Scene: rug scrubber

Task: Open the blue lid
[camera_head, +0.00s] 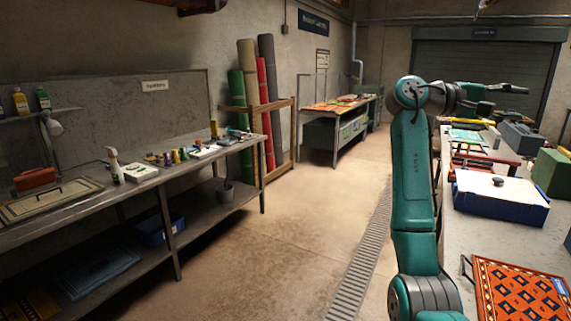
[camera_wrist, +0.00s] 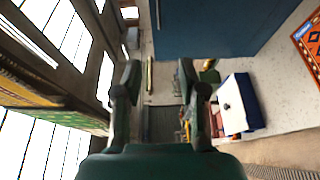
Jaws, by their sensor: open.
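A blue box with a pale top and a dark round knob (camera_head: 498,182) sits on the right-hand bench; its blue side (camera_head: 500,211) faces me. A similar pale-topped blue box (camera_wrist: 250,100) shows right of centre in the wrist view. A large flat blue surface (camera_wrist: 205,28) fills the top of the wrist view; I cannot tell whether it is the lid. My gripper (camera_head: 507,97) is open and empty, raised above and behind the box in the head view. In the wrist view its fingers (camera_wrist: 160,76) stand apart with nothing between them.
An orange patterned rug (camera_head: 520,292) lies in front of the box on the right bench (camera_head: 455,228). A green box (camera_head: 553,173) and a grey case (camera_head: 521,137) stand behind it. A long workbench (camera_head: 130,190) runs along the left. The floor (camera_head: 260,250) between is clear.

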